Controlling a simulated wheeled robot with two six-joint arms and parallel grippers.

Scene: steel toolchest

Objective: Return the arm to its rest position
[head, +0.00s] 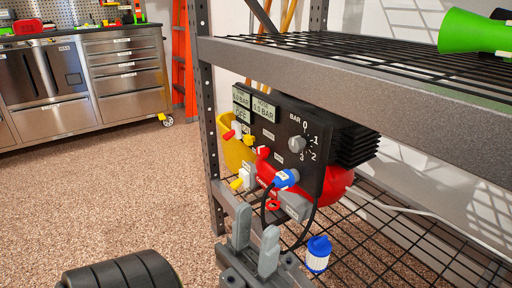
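My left gripper (256,222) shows at the bottom centre, in front of the wire shelf. Its two grey fingers stand apart with nothing seen between them, so it is open and empty. Just behind it is a black control panel (273,130) with two displays, a dial, switches and a blue plug (286,179) with a black cable. A red tank (338,184) shows behind and below the panel. My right gripper is not in view.
A blue-capped white canister (318,254) stands on the lower wire shelf, right of my gripper. The steel rack's upright (208,130) and upper shelf edge (350,88) frame the panel. A green cone-shaped thing (470,32) lies on top. Left, open floor (120,190) reaches a steel toolchest (125,75).

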